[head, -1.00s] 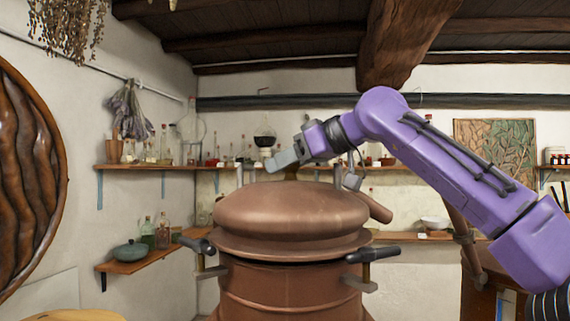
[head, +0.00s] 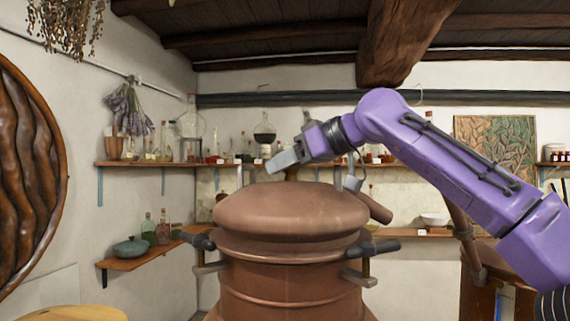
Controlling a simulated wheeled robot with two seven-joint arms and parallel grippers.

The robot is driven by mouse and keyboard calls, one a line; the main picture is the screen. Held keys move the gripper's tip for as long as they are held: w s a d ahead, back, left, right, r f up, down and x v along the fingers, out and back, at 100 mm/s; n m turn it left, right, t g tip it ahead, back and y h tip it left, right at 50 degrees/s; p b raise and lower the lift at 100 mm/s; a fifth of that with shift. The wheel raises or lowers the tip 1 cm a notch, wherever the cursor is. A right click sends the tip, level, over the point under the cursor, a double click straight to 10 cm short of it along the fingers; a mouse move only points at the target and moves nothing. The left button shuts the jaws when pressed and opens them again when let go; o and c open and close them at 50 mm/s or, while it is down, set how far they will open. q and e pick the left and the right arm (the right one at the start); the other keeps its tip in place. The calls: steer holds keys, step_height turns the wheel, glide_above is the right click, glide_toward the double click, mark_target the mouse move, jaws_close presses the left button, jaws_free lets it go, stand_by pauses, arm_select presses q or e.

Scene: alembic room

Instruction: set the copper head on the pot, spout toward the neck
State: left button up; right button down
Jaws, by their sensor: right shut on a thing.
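The copper head (head: 290,210) is a wide dome on top of the copper pot (head: 290,290). Its short spout (head: 375,207) points right. Its lower rim meets the pot's top, with no clear gap between them. My right gripper (head: 292,170) is above the dome, shut on the top of the head; the exact contact is hard to see. The neck may be the brown pipe (head: 464,235) farther right, partly behind my right arm. The pot has dark side handles (head: 198,241) and (head: 372,248). My left gripper is out of view.
A wall shelf (head: 130,165) with several bottles runs behind the pot. A lower shelf (head: 150,250) at left holds a green lidded pot (head: 130,247) and bottles. A pale round top (head: 75,314) is at the lower left. A dark wooden beam (head: 400,45) hangs above.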

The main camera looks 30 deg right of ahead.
steer(key=shift+f, duration=0.1)
stand_by(0.8)
steer(key=c, duration=0.6)
jaws_free()
steer(key=shift+o, duration=0.3)
steer(key=shift+s+a, duration=0.1)
steer(key=shift+s, duration=0.1)
steer(key=shift+f, duration=0.15)
steer(key=shift+s+d+r+b, duration=0.2)
steer(key=shift+s+d+b, duration=0.05)
steer(key=shift+d+b, duration=0.05)
step_height(320, 180, up, 4)
steer(key=b, duration=0.2)
glide_above(333, 187)
steer(key=shift+s+a+f, duration=0.15)
steer(key=shift+f, duration=0.05)
steer(key=shift+s+r, duration=0.1)
steer(key=shift+s, duration=0.05)
